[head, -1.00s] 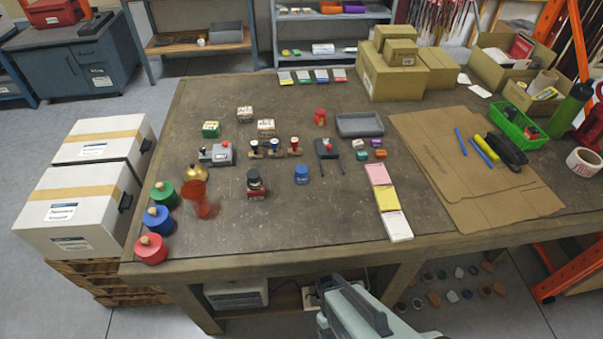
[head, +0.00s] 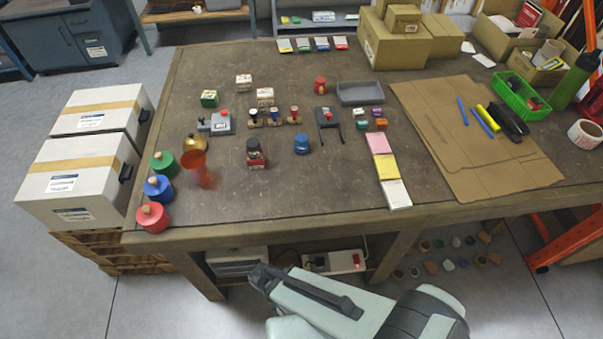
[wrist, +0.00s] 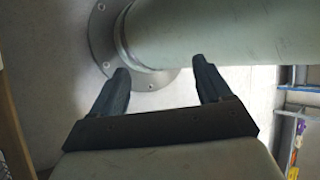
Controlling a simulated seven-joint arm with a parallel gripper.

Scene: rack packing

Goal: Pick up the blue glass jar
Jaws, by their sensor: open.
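A small blue jar (head: 302,144) stands upright near the middle of the table, to the right of a dark jar with a red label. Its whole front shows and nothing covers it. In the head view my arm is below the table's front edge, away from the jar.
A dark jar with a red label (head: 256,154) and an orange-red translucent cup (head: 200,170) stand left of the blue jar. A black stand (head: 328,123) is close behind it, right. Notepads (head: 387,166) lie further right. Bare tabletop (head: 310,185) lies in front.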

